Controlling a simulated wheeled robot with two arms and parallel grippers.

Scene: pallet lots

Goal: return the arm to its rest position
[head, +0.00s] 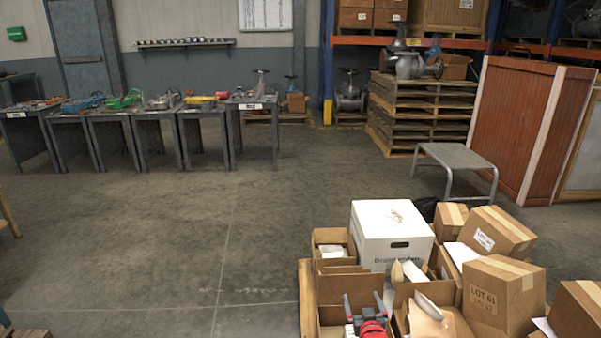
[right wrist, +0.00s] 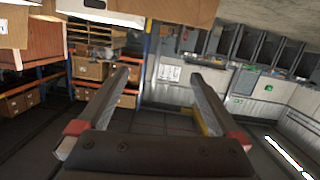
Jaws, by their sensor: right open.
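My right gripper (head: 364,299) shows at the bottom of the head view, in front of the pallet's open cartons, with its two grey fingers pointing up. In the right wrist view the fingers (right wrist: 160,76) stand wide apart with nothing between them. It is open and empty. Most of the right arm lies outside the head view. My left gripper is in neither view.
A pallet (head: 307,300) at the lower right bears a white box (head: 390,236), a LOT 61 carton (head: 500,297) and several other cartons, close around my right gripper. A grey step stool (head: 458,158) stands behind. The floor (head: 150,240) to the left is clear.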

